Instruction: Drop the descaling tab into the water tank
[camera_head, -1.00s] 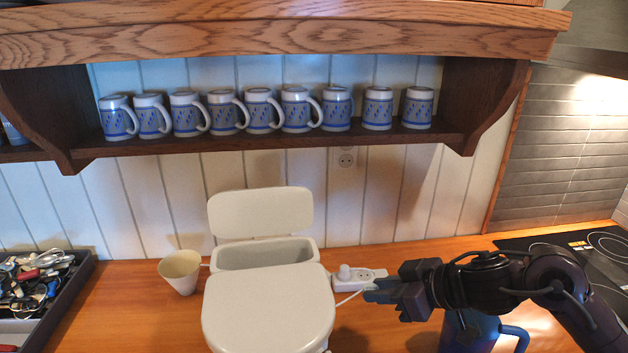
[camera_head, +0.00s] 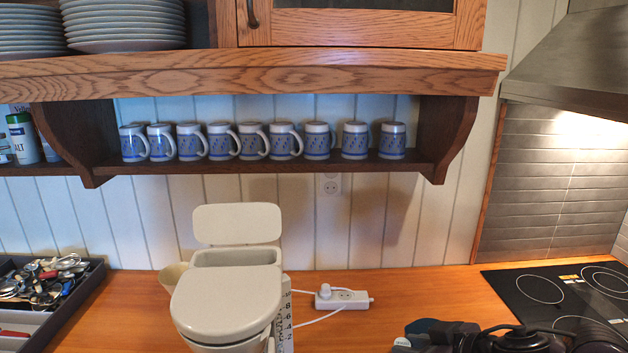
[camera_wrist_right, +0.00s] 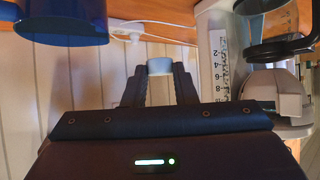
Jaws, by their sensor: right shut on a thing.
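The white coffee machine (camera_head: 228,303) stands on the wooden counter. Its water tank (camera_head: 236,258) is at the back, open at the top, with the pale lid (camera_head: 237,223) raised upright behind it. I cannot see the tank's inside bottom. My right gripper (camera_head: 402,343) is at the bottom edge of the head view, to the right of the machine and apart from it. In the right wrist view the right gripper (camera_wrist_right: 159,78) is shut on a small pale round tab (camera_wrist_right: 159,66) held at its fingertips. My left gripper is not in view.
A power strip (camera_head: 343,300) with cables lies right of the machine. A cream cup (camera_head: 174,278) stands behind its left side. A utensil tray (camera_head: 95,275) is at the left, a cooktop (camera_head: 555,290) at the right. A blue vessel (camera_wrist_right: 60,22) shows in the wrist view. Mugs line the shelf above.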

